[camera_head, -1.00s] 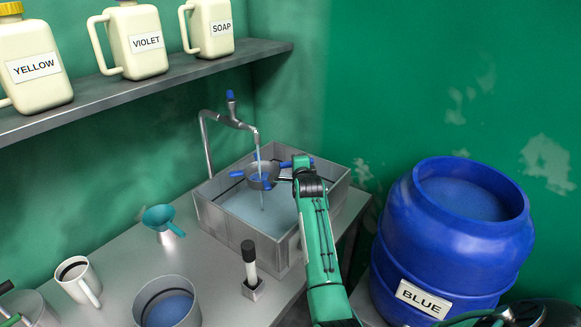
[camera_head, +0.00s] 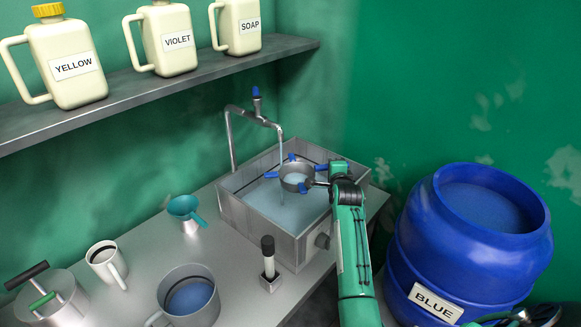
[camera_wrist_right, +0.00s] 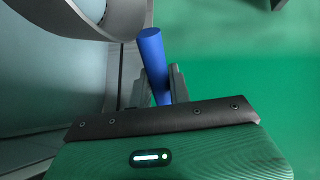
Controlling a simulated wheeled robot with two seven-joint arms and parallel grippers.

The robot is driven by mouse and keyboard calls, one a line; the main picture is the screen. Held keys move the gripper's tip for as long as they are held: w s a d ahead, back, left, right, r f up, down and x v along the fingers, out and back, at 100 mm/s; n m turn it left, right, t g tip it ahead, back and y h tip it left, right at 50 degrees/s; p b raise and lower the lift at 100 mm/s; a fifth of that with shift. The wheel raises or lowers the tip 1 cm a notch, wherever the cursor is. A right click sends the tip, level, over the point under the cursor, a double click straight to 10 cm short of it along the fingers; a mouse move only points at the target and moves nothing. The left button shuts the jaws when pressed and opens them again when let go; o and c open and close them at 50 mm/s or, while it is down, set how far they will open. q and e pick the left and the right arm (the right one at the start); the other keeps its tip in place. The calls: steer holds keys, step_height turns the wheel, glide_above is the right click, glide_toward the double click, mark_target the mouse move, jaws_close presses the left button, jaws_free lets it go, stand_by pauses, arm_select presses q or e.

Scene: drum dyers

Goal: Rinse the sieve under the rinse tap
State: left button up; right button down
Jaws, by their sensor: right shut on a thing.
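The sieve (camera_head: 297,184) is a round grey bowl with several blue handles, over the grey sink basin (camera_head: 228,207), which holds bluish water. My right gripper (camera_head: 327,170) is shut on one of its blue handles (camera_wrist_right: 152,55), with the sieve's grey rim (camera_wrist_right: 95,15) at the upper left of the wrist view. The rinse tap (camera_head: 250,119) has a blue knob, and a thin water stream (camera_head: 281,148) falls from it at the sieve's left edge. I cannot tell whether the stream enters the bowl or passes beside it. My left gripper is not in view.
The blue drum (camera_head: 405,240) stands right of the sink. On the counter are a teal funnel (camera_head: 183,206), a white mug (camera_head: 105,262), a grey pot (camera_head: 172,285) and a black-handled tool in a stand (camera_head: 268,264). Labelled jugs stand on the shelf (camera_head: 150,90).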

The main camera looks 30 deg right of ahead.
steer(key=s+p, duration=0.1)
steer(key=s, duration=0.1)
steer(key=s+d+p, duration=0.1)
steer(key=s, duration=0.1)
steer(key=s+d+p, duration=0.1)
steer(key=s, duration=0.1)
steer(key=shift+d+r, duration=0.2)
steer(key=shift+r, duration=0.2)
steer(key=shift+s+f, duration=0.1)
steer(key=shift+f, duration=0.05)
